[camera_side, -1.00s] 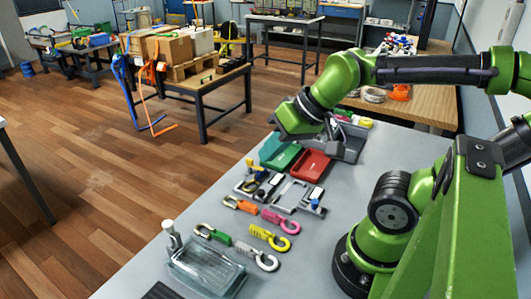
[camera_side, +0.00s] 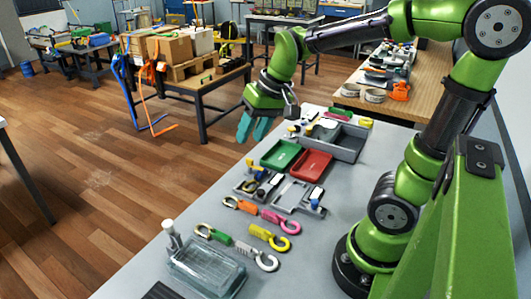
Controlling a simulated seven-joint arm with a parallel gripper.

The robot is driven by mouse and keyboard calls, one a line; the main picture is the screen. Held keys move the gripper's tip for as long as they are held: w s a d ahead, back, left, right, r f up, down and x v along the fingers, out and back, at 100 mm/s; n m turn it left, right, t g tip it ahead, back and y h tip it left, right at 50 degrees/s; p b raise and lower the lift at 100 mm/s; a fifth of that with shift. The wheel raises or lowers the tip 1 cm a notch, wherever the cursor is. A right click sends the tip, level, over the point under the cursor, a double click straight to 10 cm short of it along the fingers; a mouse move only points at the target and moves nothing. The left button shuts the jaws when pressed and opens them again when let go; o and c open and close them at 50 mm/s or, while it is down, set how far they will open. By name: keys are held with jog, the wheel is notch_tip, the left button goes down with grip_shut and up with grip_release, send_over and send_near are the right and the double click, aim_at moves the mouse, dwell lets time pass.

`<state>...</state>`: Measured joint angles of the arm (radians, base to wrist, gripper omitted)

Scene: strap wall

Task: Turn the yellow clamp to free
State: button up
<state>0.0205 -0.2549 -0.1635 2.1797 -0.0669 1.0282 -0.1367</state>
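My gripper (camera_side: 253,132) hangs in the air at the far left edge of the grey table, pointing down. Its two teal fingers show with a gap between them and nothing in it. Two grey clamp fixtures lie mid-table, nearer the camera than my gripper. The left fixture (camera_side: 247,187) carries small yellow and black parts (camera_side: 254,166), which may be the yellow clamp; its lever position is too small to tell. The right fixture (camera_side: 287,207) has a blue knob. A hook with a yellow handle (camera_side: 262,234) lies nearer the camera.
A green tray (camera_side: 281,154) and a red tray (camera_side: 311,165) lie behind the fixtures, with a grey bin (camera_side: 346,146) beyond. Several coloured hooks and a clear box (camera_side: 205,272) occupy the near table. Open floor lies to the left.

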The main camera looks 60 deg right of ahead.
aim_at(249, 159)
jog(key=w+d+f+n+g+h, duration=0.2)
jog(key=w+d+n+g, duration=0.25)
jog(key=w+d, duration=0.8)
jog(key=shift+n, duration=0.25)
jog(key=f, duration=0.5)
jog(key=s+f, duration=0.1)
jog(key=f, duration=0.5)
jog(key=s+d+f, duration=0.1)
jog(key=f, duration=0.4)
jog(key=shift+d+f, duration=0.1)
jog(key=shift+f, duration=0.25)
grip_shut()
